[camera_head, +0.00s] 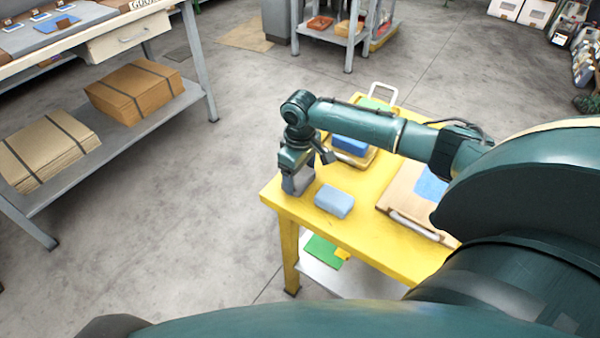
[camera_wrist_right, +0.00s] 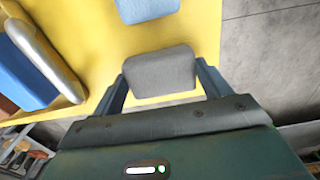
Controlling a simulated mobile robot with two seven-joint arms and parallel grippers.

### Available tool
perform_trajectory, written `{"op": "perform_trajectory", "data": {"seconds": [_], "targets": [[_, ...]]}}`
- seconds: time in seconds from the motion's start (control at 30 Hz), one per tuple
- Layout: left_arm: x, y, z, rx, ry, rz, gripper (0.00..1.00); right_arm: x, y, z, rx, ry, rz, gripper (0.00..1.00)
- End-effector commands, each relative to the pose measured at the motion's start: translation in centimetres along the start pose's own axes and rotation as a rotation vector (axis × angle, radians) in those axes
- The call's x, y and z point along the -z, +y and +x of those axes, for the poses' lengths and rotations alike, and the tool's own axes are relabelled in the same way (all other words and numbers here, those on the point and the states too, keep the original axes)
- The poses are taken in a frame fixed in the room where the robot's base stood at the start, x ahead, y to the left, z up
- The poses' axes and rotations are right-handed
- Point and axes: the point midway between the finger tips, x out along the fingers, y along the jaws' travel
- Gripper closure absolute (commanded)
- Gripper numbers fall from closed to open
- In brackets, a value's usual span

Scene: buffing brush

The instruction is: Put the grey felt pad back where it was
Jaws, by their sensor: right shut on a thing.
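The grey felt pad (camera_wrist_right: 160,73) is a rounded grey block between the two fingers of my right gripper (camera_wrist_right: 160,85), which is shut on it. In the head view my right gripper (camera_head: 298,182) points down over the near left corner of the yellow table (camera_head: 375,240). There the fingers mostly hide the pad, and I cannot tell whether it touches the tabletop. A pale blue block (camera_head: 334,201) lies on the table just right of the gripper; it also shows at the top of the wrist view (camera_wrist_right: 147,9). My left gripper is not in view.
Behind the gripper is a tray (camera_head: 367,160) with a blue block (camera_head: 350,145). A wooden board (camera_head: 398,194) with a blue piece lies to the right. A workbench (camera_head: 120,38) with cardboard stacks below stands left, across open floor.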

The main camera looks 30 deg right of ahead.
Motion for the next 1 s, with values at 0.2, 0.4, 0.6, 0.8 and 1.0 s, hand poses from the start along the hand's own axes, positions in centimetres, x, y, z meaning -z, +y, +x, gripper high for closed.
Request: {"op": "perform_trajectory", "data": {"seconds": [0.2,0.4,0.6,0.8,1.0], "targets": [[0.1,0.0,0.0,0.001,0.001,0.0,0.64,0.0,0.0,0.1,0.001,-0.001,0.0,0.45],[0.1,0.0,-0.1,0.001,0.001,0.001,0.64,0.0,0.0,0.2,0.001,-0.001,0.001,0.11],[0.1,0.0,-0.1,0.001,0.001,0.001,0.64,0.0,0.0,0.2,0.0,-0.001,0.001,0.02],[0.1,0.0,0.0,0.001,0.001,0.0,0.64,0.0,0.0,-0.1,-0.001,0.001,0.0,0.02],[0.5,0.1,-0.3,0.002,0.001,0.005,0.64,0.1,0.0,-2.9,0.0,0.002,0.001,0.02]]}}
